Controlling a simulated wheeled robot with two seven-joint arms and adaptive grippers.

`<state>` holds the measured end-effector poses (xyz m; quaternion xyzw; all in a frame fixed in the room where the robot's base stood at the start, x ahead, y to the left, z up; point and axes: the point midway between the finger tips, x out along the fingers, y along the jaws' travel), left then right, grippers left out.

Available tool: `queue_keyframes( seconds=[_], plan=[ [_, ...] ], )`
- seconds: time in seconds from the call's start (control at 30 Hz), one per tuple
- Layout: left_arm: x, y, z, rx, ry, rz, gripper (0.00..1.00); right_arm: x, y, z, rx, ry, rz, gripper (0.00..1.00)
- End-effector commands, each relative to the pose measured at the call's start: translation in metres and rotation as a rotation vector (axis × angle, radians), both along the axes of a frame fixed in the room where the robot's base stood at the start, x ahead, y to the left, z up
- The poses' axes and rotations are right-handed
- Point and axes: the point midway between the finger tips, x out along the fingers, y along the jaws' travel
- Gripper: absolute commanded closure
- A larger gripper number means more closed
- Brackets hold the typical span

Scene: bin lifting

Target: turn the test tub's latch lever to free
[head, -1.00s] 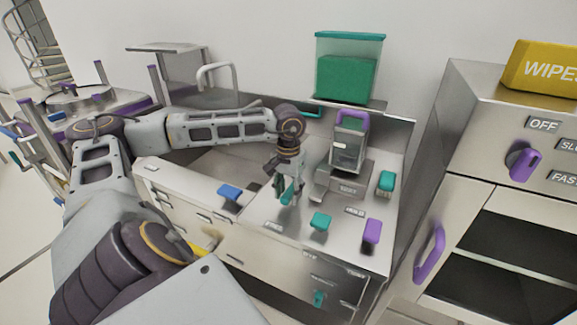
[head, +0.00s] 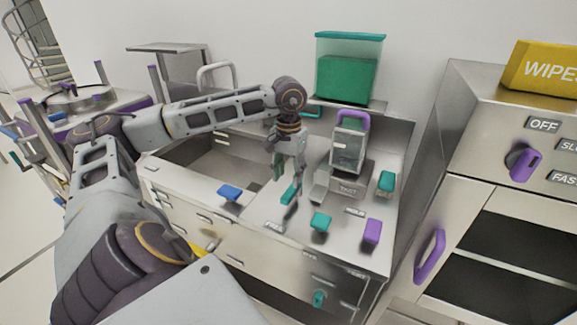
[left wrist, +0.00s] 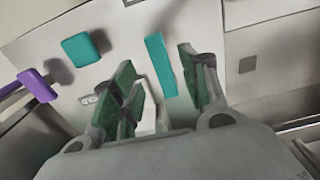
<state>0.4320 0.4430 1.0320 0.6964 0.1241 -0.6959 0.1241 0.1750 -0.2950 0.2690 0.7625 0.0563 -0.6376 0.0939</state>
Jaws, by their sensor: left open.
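The test tub (head: 348,155) is a clear box with a purple handle. It stands on a grey base marked TEST (head: 347,190) on the steel counter. A teal lever bar (head: 289,194) is on the counter left of it. Its near end points roughly toward the FREE label (head: 273,227); the HOLD label (head: 355,212) is to the right. My left gripper (head: 287,176) is open and empty just above the lever. In the left wrist view the teal bar (left wrist: 161,66) shows between the green-padded fingers (left wrist: 160,88), with gaps on both sides. My right gripper is not in view.
A teal block (head: 320,222), a purple block (head: 372,231), another teal knob (head: 386,182) and a blue one (head: 229,192) stand on the counter. A teal-lidded container (head: 347,70) sits on a shelf behind. A steel cabinet (head: 470,200) stands at the right.

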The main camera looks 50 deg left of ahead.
Motion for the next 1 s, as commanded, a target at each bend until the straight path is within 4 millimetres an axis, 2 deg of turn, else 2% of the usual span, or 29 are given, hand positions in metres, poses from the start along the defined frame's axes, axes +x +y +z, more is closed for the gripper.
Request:
queue_keyframes(
  seconds=[0.2, 0.4, 0.6, 1.0],
  plan=[
    [0.001, -0.001, 0.029, -0.002, -0.003, -0.002, 0.55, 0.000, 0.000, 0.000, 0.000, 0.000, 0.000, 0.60],
    [0.001, -0.001, 0.046, -0.002, -0.002, -0.001, 0.55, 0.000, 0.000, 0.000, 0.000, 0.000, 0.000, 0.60],
    [0.000, 0.000, 0.053, -0.001, 0.000, -0.001, 0.55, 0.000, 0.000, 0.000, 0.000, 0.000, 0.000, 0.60],
    [0.000, 0.000, 0.053, 0.000, 0.001, -0.001, 0.55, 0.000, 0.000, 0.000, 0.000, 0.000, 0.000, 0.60]
  ],
)
